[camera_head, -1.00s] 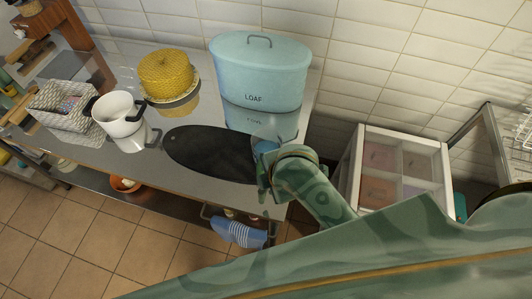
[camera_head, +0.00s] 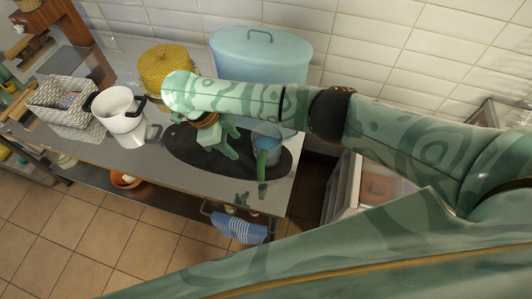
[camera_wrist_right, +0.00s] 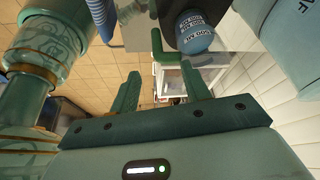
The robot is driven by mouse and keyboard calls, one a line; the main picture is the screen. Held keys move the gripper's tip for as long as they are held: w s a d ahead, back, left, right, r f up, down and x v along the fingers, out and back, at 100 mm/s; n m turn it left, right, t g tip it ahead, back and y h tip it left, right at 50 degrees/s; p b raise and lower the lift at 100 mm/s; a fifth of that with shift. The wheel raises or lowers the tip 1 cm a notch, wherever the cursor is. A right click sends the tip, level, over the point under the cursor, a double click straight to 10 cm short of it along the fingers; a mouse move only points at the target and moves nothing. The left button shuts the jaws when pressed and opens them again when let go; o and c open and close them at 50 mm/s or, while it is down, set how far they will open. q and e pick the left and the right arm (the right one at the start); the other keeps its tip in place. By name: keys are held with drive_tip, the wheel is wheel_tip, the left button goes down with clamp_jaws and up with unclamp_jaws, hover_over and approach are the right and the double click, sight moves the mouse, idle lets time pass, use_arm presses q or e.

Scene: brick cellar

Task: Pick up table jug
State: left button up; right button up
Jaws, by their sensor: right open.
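The table jug (camera_head: 267,146) is clear with a bluish lower part and a green handle toward the counter's front edge. It stands near the right end of a dark oval board (camera_head: 190,150). In the right wrist view the jug (camera_wrist_right: 194,34) shows at the top, with printed marks and its green handle on the left. My right gripper (camera_head: 234,141) is open and empty, left of the jug and apart from it. In the wrist view its fingers (camera_wrist_right: 161,88) point toward the handle side, with nothing between them. My left gripper is out of view.
A pale blue loaf bin (camera_head: 258,58) stands behind the jug, partly hidden by my right arm. A yellow domed thing (camera_head: 163,64), white pots (camera_head: 117,106) and a basket (camera_head: 62,108) stand to the left. A blue striped towel (camera_head: 238,228) hangs below the counter front.

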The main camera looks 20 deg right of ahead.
sight(258, 170)
drive_tip(key=b+x, duration=0.1)
drive_tip(key=x, duration=0.4)
drive_tip(key=b+x, duration=0.2)
drive_tip(key=x, duration=0.3)
drive_tip(key=s+b+x, duration=0.1)
drive_tip(key=x, duration=0.4)
drive_tip(key=shift+w+a+r, duration=0.1)
drive_tip(key=shift+r, duration=0.05)
clamp_jaws()
